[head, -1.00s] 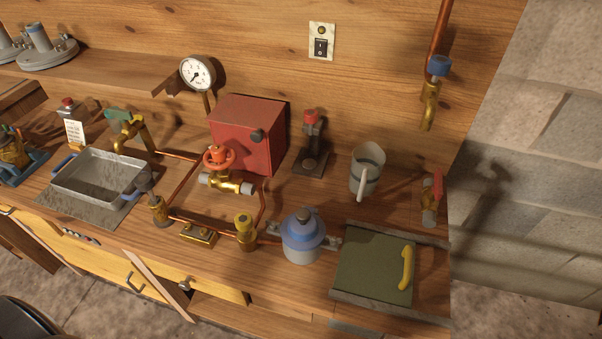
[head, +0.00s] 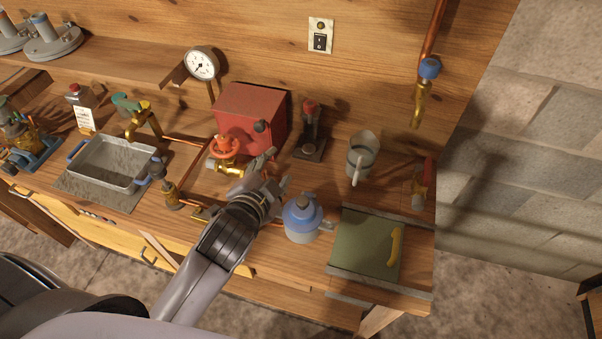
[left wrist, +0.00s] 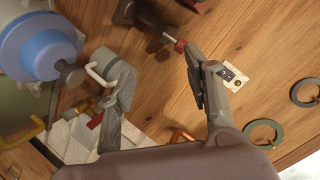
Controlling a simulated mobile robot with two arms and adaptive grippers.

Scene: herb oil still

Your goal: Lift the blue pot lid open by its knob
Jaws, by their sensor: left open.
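The pot (head: 301,230) is grey with a blue lid (head: 303,211) and a dark knob (head: 304,199) on top. It stands on the bench right of centre in the head view, and the lid looks seated. In the left wrist view the blue lid (left wrist: 38,46) and its knob (left wrist: 68,72) are at the upper left, outside the fingers. My left gripper (head: 272,167) is open and empty, above the bench to the left of the pot and apart from it. It also shows in the left wrist view (left wrist: 160,85). My right gripper is not in view.
A red box (head: 250,117) and a valve with an orange handwheel (head: 226,147) are behind my left gripper. A grey mug (head: 361,158) stands behind the pot to the right. A green panel with a yellow handle (head: 394,250) lies right of the pot.

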